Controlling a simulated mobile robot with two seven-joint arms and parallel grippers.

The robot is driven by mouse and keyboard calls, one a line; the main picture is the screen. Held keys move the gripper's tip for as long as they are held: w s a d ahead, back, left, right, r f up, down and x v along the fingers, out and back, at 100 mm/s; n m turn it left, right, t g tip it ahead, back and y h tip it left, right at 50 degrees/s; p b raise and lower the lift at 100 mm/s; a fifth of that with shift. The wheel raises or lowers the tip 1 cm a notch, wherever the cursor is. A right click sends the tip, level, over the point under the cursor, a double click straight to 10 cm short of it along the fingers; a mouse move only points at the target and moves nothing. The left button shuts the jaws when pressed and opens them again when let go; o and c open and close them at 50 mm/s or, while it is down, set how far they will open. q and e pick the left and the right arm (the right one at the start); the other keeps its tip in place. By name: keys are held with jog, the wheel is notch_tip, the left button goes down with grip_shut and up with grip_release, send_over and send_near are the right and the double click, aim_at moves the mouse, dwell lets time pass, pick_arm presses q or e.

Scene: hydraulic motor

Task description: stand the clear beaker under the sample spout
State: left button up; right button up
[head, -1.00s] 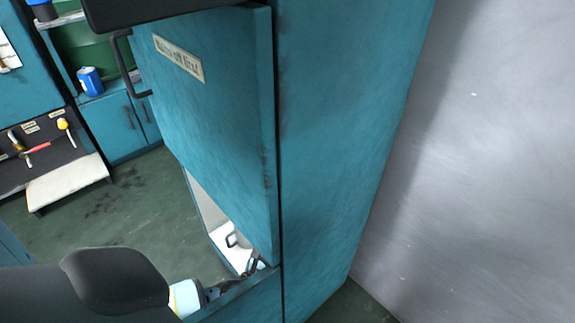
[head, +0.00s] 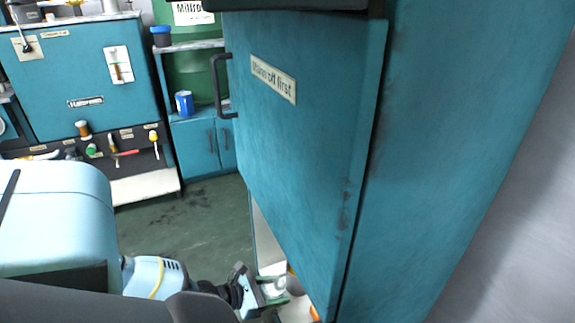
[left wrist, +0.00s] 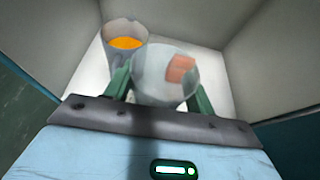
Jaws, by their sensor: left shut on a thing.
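My left gripper (head: 272,291) reaches into the white-lined opening below the teal door. In the left wrist view its green fingers (left wrist: 162,90) are closed on either side of a pale, see-through round vessel, which looks like the clear beaker (left wrist: 150,75). A salmon patch shows on or through it. I cannot make out the sample spout. My right gripper is not in view.
The teal door (head: 300,130), labelled "Mains off first", hangs close to the right of my gripper. White compartment walls (left wrist: 190,20) enclose the vessels. A blue can (head: 184,103) stands on a far cabinet, and a tool rack (head: 120,150) is at the left. Green floor between is clear.

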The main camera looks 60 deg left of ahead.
pick_arm(q)
jog(key=shift+s+a, duration=0.25)
jog(key=shift+a, duration=0.3)
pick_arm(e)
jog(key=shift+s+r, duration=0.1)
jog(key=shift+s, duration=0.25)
